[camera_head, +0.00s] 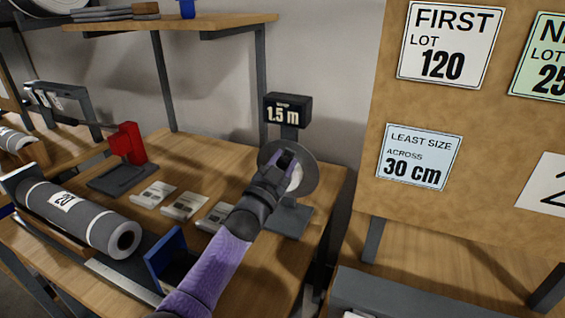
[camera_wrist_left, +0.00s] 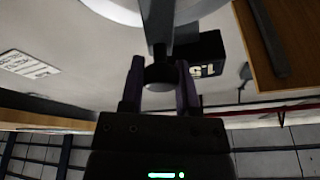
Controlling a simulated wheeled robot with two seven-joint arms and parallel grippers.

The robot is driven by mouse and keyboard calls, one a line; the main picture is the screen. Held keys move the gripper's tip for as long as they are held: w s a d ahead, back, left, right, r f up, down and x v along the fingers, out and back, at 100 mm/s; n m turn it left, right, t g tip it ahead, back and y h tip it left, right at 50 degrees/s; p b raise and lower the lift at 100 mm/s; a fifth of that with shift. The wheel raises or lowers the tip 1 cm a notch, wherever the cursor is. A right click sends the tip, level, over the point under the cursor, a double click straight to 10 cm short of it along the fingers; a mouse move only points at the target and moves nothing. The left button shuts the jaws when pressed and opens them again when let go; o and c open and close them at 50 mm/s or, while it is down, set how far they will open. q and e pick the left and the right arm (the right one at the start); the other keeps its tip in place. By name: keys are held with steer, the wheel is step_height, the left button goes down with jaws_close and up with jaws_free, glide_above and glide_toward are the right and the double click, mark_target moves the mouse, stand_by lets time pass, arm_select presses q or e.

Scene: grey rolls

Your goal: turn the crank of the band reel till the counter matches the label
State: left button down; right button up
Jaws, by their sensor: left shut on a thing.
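The band reel, a grey disc (camera_head: 307,180) with a pale middle, stands on a dark base (camera_head: 292,218) at the table's right end. Its counter (camera_head: 288,110), a black box above the disc, reads 1.5 m; in the left wrist view the counter (camera_wrist_left: 203,60) is partly cut off behind the fingers. My left gripper (camera_head: 284,162) is in front of the disc and hides much of it. In the left wrist view my left gripper (camera_wrist_left: 160,85) is shut on the dark round crank knob (camera_wrist_left: 158,76). My right gripper is not in view.
A grey roll tagged 20 (camera_head: 82,218) lies at the table's left, beside a blue plate (camera_head: 170,258). Several small cards (camera_head: 184,205) and a red device (camera_head: 127,143) lie on the table. A board (camera_head: 470,110) at right bears signs, including LEAST SIZE ACROSS 30 cm (camera_head: 418,157).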

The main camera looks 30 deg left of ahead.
arm_select(q)
steer(key=shift+f, duration=0.15)
steer(key=shift+c, duration=1.8)
jaws_free()
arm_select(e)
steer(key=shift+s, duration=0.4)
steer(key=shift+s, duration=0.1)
arm_select(q)
steer(key=p+v, duration=0.3)
steer(key=v, duration=0.7)
steer(key=shift+d, duration=0.1)
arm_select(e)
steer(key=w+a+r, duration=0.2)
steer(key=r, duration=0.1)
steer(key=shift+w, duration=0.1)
